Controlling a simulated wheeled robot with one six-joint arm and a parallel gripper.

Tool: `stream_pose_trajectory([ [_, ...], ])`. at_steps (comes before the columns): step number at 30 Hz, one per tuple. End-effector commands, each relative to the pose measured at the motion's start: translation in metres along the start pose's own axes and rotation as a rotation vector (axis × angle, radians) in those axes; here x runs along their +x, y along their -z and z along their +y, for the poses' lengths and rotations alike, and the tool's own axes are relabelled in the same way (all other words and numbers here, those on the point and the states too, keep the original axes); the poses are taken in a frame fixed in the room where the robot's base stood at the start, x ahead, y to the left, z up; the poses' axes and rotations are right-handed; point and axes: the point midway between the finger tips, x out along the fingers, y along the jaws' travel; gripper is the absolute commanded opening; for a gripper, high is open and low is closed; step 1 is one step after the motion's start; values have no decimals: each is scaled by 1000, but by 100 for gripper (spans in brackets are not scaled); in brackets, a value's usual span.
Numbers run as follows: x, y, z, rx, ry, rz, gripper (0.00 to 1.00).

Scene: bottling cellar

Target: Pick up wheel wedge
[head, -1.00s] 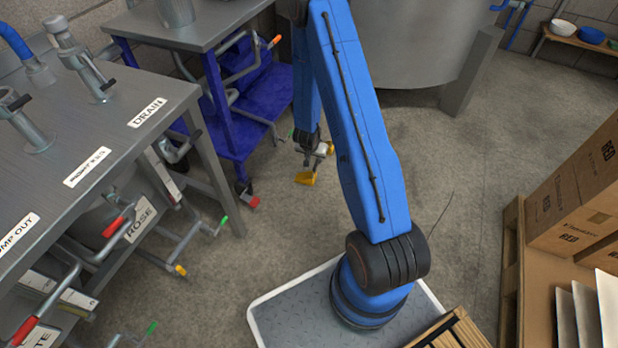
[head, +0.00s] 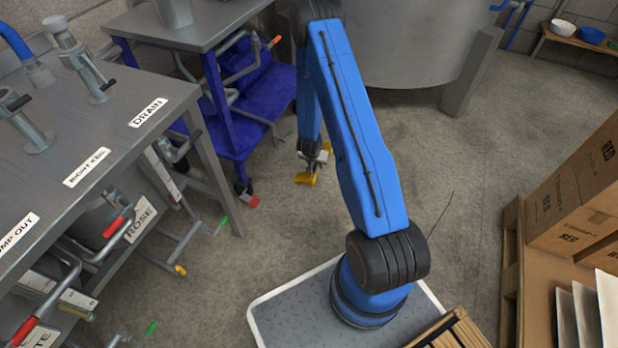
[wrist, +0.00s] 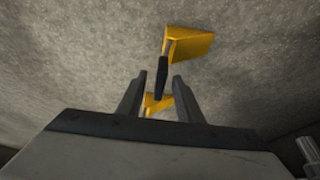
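The wheel wedge is on the concrete floor in the head view (head: 305,179), just below my gripper (head: 318,155). In the wrist view the wheel wedge (wrist: 188,46) shows as a yellow block at the top, with a black bar running down from it to a second yellow part lower in the picture. My gripper (wrist: 160,77) is open in the wrist view. The black bar lies between its two dark fingers, with a gap visible on each side. Part of the lower yellow portion is hidden by the gripper body.
A steel bench (head: 103,150) with pipes and labelled valves stands at left. A blue trolley (head: 240,130) is behind it. A large steel tank (head: 415,45) is at the back. Cardboard boxes (head: 575,200) stand on a pallet at right. The floor around the wedge is clear.

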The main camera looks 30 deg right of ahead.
Motion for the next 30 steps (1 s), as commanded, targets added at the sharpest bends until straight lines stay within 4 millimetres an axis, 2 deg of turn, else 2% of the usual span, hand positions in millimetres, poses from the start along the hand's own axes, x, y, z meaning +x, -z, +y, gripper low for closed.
stream_pose_trajectory([
  [5,1,0,0,0,0,0,33],
  [6,0,0,0,0,0,0,30],
  [10,0,0,0,0,0,0,0],
  [22,-3,2,0,1,1,1,0],
  [26,-14,7,0,1,1,2,0],
  [30,-34,16,-1,1,2,4,0],
])
